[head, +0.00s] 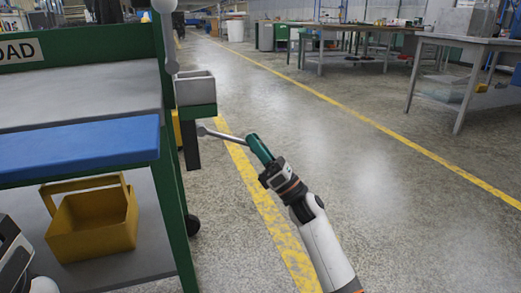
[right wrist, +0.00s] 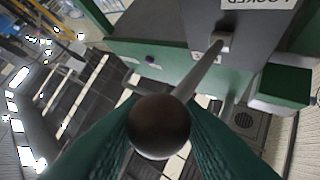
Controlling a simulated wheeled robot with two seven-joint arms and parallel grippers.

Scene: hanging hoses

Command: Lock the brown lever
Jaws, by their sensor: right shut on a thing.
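The brown lever shows in the right wrist view as a dark brown ball knob (right wrist: 159,126) on a grey metal rod. The rod runs up to a mount on a grey panel. In the head view its grey rod (head: 222,136) sticks out to the right from the green cart's side, close to level. My right gripper (head: 259,149) is shut on the lever's knob end, with its green fingers on both sides of the ball. The fingers hide the knob in the head view. A panel sign (right wrist: 258,3) ending in "OCKED" is upside down and cut off.
The green cart (head: 176,137) stands at left with a blue board (head: 80,146) and a yellow bin (head: 92,222). A grey box (head: 194,88) and another grey ball-ended rod (head: 170,45) are at its side. The floor right of my arm is clear up to the workbenches (head: 470,42).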

